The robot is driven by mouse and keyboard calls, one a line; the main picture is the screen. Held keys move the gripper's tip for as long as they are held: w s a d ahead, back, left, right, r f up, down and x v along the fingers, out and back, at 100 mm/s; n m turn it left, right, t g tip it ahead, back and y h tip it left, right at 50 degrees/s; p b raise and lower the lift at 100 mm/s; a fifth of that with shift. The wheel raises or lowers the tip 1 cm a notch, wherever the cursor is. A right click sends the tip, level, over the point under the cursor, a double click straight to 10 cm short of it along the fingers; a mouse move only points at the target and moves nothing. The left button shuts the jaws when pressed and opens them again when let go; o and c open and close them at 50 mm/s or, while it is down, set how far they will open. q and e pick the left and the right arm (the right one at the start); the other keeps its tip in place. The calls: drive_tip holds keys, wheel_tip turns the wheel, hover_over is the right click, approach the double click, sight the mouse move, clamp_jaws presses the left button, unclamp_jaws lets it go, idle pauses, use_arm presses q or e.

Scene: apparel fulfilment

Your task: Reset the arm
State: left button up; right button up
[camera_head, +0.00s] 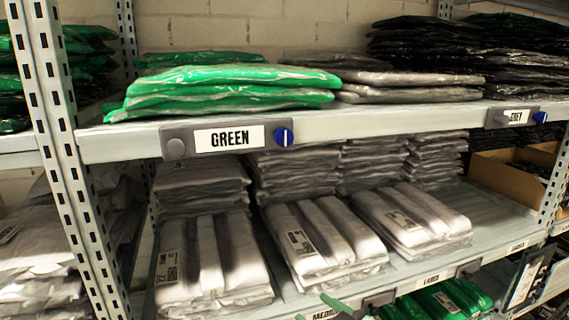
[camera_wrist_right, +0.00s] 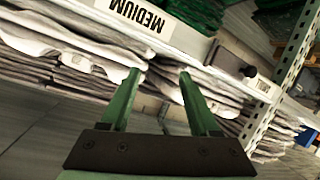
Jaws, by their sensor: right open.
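My right gripper (camera_wrist_right: 160,74) is open, with two green fingers spread apart and nothing between them. In the right wrist view its fingertips point toward stacks of folded pale garments (camera_wrist_right: 60,62) below the shelf edge with the MEDIUM label (camera_wrist_right: 137,13). In the head view only the green finger ends of the right gripper (camera_head: 314,307) show at the bottom edge, in front of the lower shelf; the rest is cut off. My left gripper is not in view.
The upper shelf (camera_head: 350,125) holds green packs (camera_head: 225,85), grey packs (camera_head: 405,85) and black packs. The middle shelf holds bagged white garments (camera_head: 320,240). A metal upright (camera_head: 62,160) stands at left. A cardboard box (camera_head: 505,172) sits at right.

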drive_tip(key=s+d+f+m+g+h, duration=0.1)
drive_tip(key=s+d+f+m, duration=0.3)
drive_tip(key=f, duration=0.6)
drive_tip(key=s+d+f+m+h, duration=0.1)
drive_tip(key=s+d+f, duration=0.1)
drive_tip(key=s+f, duration=0.5)
drive_tip(key=s+d+f+m+g+h, duration=0.1)
drive_tip(key=s+d+f, duration=0.3)
drive_tip(key=s+f, duration=0.6)
wheel_tip(320, 180, down, 2)
drive_tip(key=shift+s+d+f+m+g+h+p, duration=0.15)
drive_tip(key=shift+s+d+m+g+h+p, duration=0.2)
drive_tip(key=shift+m, duration=0.25)
drive_tip(key=shift+w, duration=0.1)
